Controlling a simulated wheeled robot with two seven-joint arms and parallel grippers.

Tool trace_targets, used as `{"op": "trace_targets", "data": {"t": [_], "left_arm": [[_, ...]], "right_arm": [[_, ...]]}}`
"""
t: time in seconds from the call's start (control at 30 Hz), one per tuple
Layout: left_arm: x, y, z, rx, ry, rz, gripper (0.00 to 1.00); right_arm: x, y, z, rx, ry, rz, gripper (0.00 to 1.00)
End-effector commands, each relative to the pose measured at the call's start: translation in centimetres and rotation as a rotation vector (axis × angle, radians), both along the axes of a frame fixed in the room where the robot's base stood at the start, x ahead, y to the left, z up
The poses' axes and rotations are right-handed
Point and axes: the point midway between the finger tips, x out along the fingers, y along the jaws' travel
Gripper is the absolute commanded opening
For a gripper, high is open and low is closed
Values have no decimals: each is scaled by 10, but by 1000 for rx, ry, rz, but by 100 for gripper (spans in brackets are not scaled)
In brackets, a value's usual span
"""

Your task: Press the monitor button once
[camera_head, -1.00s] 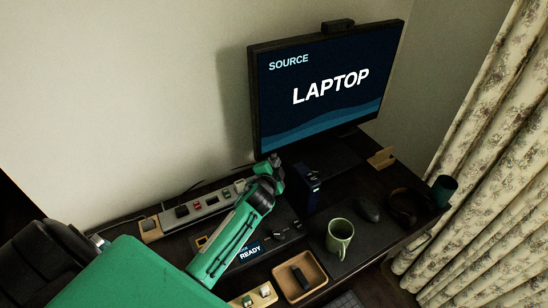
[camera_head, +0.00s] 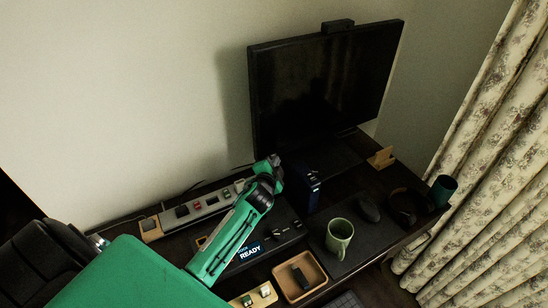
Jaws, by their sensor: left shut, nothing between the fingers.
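The monitor (camera_head: 325,85) stands at the back of the dark desk, and its screen is black. My left gripper (camera_head: 274,161) is at the lower left edge of the monitor and is shut with nothing held. Its green arm (camera_head: 232,240) reaches in from the lower left. The monitor button itself cannot be made out; the gripper covers the area by the lower left corner. I cannot tell whether the fingertips touch the monitor. My right gripper is not in view.
A power strip (camera_head: 210,205) lies left of the arm. A dark box (camera_head: 307,192) stands just right of the gripper. A green mug (camera_head: 339,236), a mouse (camera_head: 369,208), a wooden tray (camera_head: 299,276) and a dark green cup (camera_head: 442,189) stand on the desk.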

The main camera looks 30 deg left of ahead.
Motion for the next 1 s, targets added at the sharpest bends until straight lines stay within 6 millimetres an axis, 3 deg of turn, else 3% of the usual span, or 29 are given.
{"op": "trace_targets", "data": {"t": [0.67, 1.0], "left_arm": [[-9, -14, 0, -1, 1, 0, 0], [-24, -40, -1, -2, 0, 0, 0]], "right_arm": [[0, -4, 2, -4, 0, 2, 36], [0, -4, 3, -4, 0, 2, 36]]}}
